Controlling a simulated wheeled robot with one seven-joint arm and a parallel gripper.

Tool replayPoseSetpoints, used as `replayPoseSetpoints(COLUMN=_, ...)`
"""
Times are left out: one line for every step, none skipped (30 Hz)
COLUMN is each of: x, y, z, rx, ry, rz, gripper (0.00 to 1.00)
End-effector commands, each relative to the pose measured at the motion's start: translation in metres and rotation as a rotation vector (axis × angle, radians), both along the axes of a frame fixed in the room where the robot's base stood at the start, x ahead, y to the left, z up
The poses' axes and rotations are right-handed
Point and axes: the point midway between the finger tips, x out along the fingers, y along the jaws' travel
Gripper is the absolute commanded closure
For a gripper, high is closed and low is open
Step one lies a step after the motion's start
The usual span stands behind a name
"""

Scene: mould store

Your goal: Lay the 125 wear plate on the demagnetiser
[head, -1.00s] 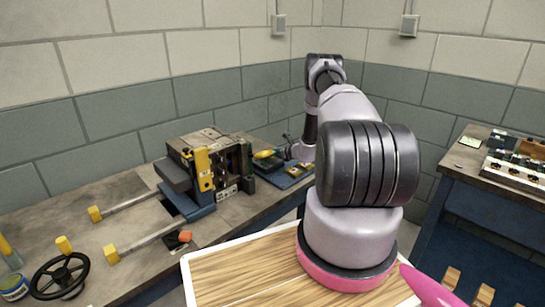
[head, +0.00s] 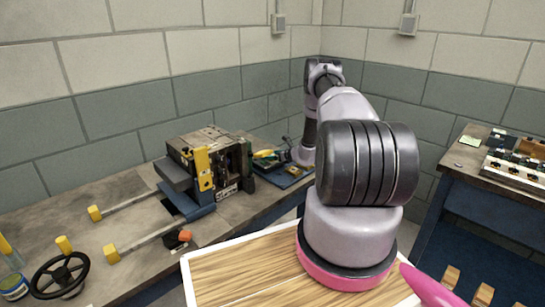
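My arm reaches toward the far end of the left bench. My gripper (head: 287,143) is small and partly hidden there, above or beside a blue tray or mat (head: 297,182) holding small items. One item (head: 265,154) on or beside it is yellow. I cannot tell whether the gripper's fingers are open or shut, or whether they hold anything. I cannot make out the 125 wear plate for certain. I cannot identify the demagnetiser for certain either.
A mould block on a blue-based press (head: 205,165) with guide rods stands on the left bench (head: 130,187), beside the blue tray. A black handwheel (head: 60,276) is at the front left. A right bench (head: 468,178) carries a white rack (head: 515,168) with several dark parts.

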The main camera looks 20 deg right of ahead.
Motion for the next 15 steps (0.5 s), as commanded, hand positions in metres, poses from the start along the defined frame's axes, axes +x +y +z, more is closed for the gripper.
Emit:
replayPoseSetpoints(x=-0.001, y=-0.001, z=0.004, rx=0.000, ry=0.000, rz=-0.001, gripper=0.08)
replayPoseSetpoints(x=-0.005, y=-0.003, z=0.004, rx=0.001, ry=0.000, rz=-0.001, gripper=0.08)
replayPoseSetpoints(x=-0.010, y=-0.005, z=0.007, rx=0.000, ry=0.000, rz=-0.002, gripper=0.08)
replayPoseSetpoints(x=-0.014, y=-0.007, z=0.009, rx=0.000, ry=0.000, rz=-0.002, gripper=0.08)
replayPoseSetpoints(x=-0.019, y=-0.009, z=0.011, rx=0.000, ry=0.001, rz=-0.004, gripper=0.08)
replayPoseSetpoints(x=-0.027, y=-0.011, z=0.014, rx=0.001, ry=0.001, rz=-0.003, gripper=0.08)
replayPoseSetpoints(x=-0.032, y=-0.013, z=0.017, rx=0.000, ry=0.000, rz=-0.002, gripper=0.08)
replayPoseSetpoints(x=-0.039, y=-0.015, z=0.020, rx=0.001, ry=0.001, rz=-0.003, gripper=0.08)
replayPoseSetpoints(x=-0.047, y=-0.018, z=0.023, rx=0.002, ry=0.001, rz=-0.004, gripper=0.08)
replayPoseSetpoints(x=-0.052, y=-0.021, z=0.026, rx=0.000, ry=0.001, rz=-0.004, gripper=0.08)
replayPoseSetpoints(x=-0.058, y=-0.023, z=0.028, rx=0.001, ry=0.001, rz=-0.003, gripper=0.08)
replayPoseSetpoints(x=-0.066, y=-0.025, z=0.031, rx=0.001, ry=0.001, rz=-0.003, gripper=0.08)
replayPoseSetpoints(x=-0.071, y=-0.027, z=0.034, rx=0.000, ry=0.001, rz=-0.004, gripper=0.08)
replayPoseSetpoints(x=-0.076, y=-0.029, z=0.036, rx=0.000, ry=0.001, rz=-0.004, gripper=0.08)
replayPoseSetpoints(x=-0.082, y=-0.031, z=0.039, rx=0.000, ry=0.000, rz=-0.002, gripper=0.08)
